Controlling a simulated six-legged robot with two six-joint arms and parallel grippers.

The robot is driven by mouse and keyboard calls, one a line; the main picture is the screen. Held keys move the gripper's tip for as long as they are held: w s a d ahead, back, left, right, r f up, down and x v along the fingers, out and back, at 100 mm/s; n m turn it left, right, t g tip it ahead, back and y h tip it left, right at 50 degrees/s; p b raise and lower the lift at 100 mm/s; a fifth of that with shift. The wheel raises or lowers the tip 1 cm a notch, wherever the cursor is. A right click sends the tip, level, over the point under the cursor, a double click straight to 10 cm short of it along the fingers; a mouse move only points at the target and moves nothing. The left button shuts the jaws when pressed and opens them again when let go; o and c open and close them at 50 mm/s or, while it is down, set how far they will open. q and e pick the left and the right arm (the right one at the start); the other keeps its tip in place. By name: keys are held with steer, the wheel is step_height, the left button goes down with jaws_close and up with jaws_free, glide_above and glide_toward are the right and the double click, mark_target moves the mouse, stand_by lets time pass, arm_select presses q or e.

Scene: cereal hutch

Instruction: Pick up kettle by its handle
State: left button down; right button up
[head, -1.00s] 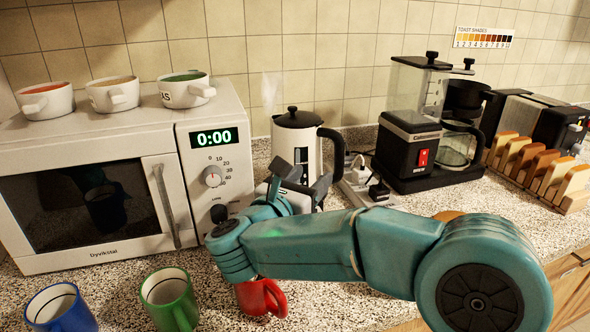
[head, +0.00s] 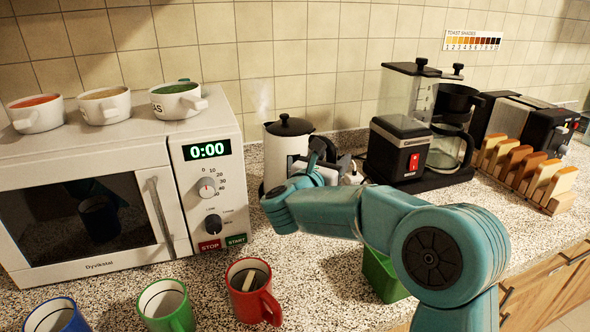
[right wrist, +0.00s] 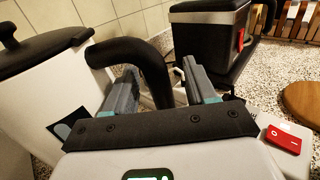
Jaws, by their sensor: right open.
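The kettle (head: 283,148) is white with a black lid and stands upright on the counter, right of the microwave. Its black handle is on its right side, largely hidden by my right gripper (head: 322,160) in the head view. In the right wrist view the kettle body (right wrist: 45,105) is at left, and the curved handle (right wrist: 140,55) comes down between the two fingers of my right gripper (right wrist: 160,88). The gripper is open, one finger on each side of the handle. I cannot tell whether either finger touches it. My left gripper is out of view.
The microwave (head: 90,150), with bowls on top, stands left. The coffee machine (head: 400,148) stands close on the right, and a toast rack (head: 525,172) is beyond it. Red (head: 246,300), green (head: 160,305) and blue mugs (head: 55,318) stand in front. A green container (head: 382,278) is below my right arm.

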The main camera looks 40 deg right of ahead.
steer(key=shift+x, duration=1.1)
jaws_close()
stand_by(0.4)
steer(key=shift+r, duration=0.3)
steer(key=shift+f, duration=0.1)
